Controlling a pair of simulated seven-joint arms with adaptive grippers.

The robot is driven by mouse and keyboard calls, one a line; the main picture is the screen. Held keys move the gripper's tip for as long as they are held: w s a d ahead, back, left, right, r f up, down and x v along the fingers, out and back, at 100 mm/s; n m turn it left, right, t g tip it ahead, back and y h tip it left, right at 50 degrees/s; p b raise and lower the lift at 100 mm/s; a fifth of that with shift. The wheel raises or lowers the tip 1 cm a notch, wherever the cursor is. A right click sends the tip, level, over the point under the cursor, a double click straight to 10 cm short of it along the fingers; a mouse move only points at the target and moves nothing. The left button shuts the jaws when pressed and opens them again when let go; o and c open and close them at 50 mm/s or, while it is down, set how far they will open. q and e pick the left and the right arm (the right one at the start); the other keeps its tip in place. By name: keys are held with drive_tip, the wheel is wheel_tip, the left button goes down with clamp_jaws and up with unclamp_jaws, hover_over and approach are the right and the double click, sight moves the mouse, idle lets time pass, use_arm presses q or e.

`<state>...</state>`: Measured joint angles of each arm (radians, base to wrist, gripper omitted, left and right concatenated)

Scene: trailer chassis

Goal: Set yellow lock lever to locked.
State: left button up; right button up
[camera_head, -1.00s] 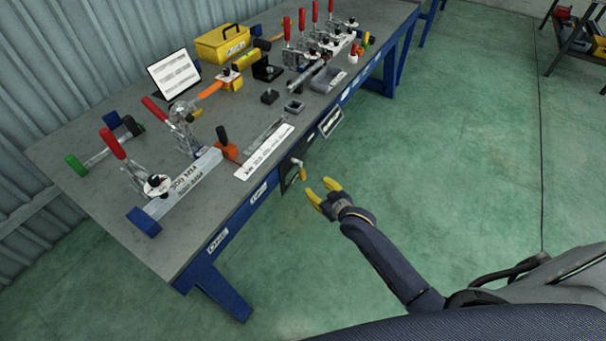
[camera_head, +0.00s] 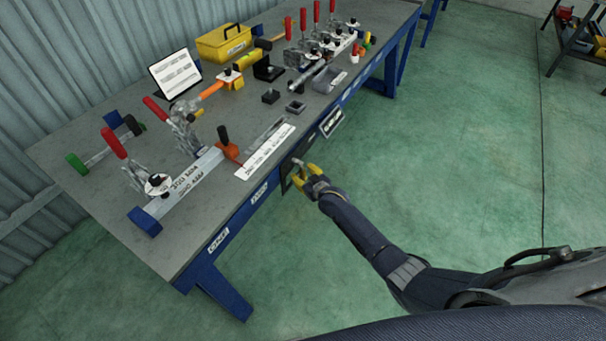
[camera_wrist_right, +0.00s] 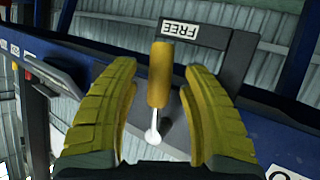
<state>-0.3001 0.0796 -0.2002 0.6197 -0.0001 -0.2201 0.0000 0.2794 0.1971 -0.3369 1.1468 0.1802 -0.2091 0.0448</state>
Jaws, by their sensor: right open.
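The yellow lock lever (camera_wrist_right: 160,75) shows in the right wrist view between my fingers, with a yellow grip and a thin metal stem ending in a pale knob. A label reading "FREE" (camera_wrist_right: 193,29) is beside its yellow end. My right gripper (camera_head: 306,174) is at the table's front edge in the head view. Its yellow fingers (camera_wrist_right: 160,100) stand open on both sides of the lever, with gaps visible on each side. In the head view the gripper mostly hides the lever. My left gripper is not in view.
The workbench (camera_head: 85,185) carries red-handled clamps (camera_head: 113,143), a yellow toolbox (camera_head: 222,43) and a white label strip (camera_head: 265,152). A dark framed plate (camera_head: 331,123) hangs on the front edge nearby. Open green floor lies right of the bench.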

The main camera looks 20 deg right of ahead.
drive_tip(key=shift+o, duration=0.2)
drive_tip(key=shift+w+f, duration=0.1)
drive_tip(key=shift+w, duration=0.15)
clamp_jaws()
idle(0.3)
